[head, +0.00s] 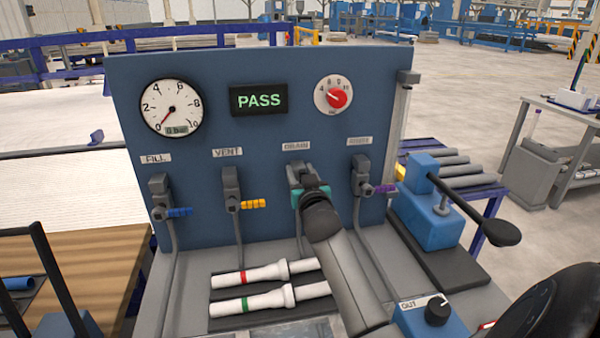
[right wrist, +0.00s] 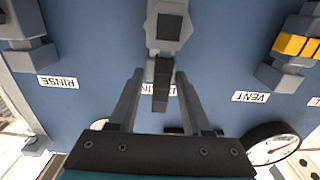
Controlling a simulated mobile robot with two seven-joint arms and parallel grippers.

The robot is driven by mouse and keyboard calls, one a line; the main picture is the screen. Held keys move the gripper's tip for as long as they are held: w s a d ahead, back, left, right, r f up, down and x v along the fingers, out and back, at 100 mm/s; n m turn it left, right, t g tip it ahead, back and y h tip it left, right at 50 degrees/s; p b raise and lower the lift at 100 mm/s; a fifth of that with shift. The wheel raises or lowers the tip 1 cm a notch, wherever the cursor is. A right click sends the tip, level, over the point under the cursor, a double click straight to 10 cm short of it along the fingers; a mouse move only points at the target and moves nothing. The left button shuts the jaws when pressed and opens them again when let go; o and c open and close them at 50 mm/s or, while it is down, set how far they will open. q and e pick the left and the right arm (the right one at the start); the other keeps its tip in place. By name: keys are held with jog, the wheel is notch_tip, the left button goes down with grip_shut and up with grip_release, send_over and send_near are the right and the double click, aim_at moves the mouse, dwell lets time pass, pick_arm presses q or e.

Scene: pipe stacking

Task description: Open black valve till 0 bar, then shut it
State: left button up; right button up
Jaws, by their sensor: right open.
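The black DRAIN valve (right wrist: 168,28) is on the blue panel, third from the left in the head view. Its black handle (right wrist: 160,88) points between the two fingers of my right gripper (right wrist: 159,78) in the right wrist view, which is upside down. The fingers stand apart, one on each side of the handle, with gaps visible. In the head view my right gripper (head: 304,178) covers most of this valve. The round pressure gauge (head: 171,108) has its needle near 0 and its display reads 0 bar. My left gripper is not in view.
Neighbouring valves are the blue-handled FILL (head: 179,212), yellow-handled VENT (head: 252,204) and purple-handled RINSE (head: 384,189). A screen (head: 259,100) reads PASS. A red knob (head: 336,98) is at the upper right. Two white pipe pieces with red (head: 264,273) and green (head: 268,300) bands lie below.

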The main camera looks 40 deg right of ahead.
jog(key=shift+w+d, duration=0.2)
jog(key=shift+w, duration=0.15)
grip_shut()
dwell(1.3)
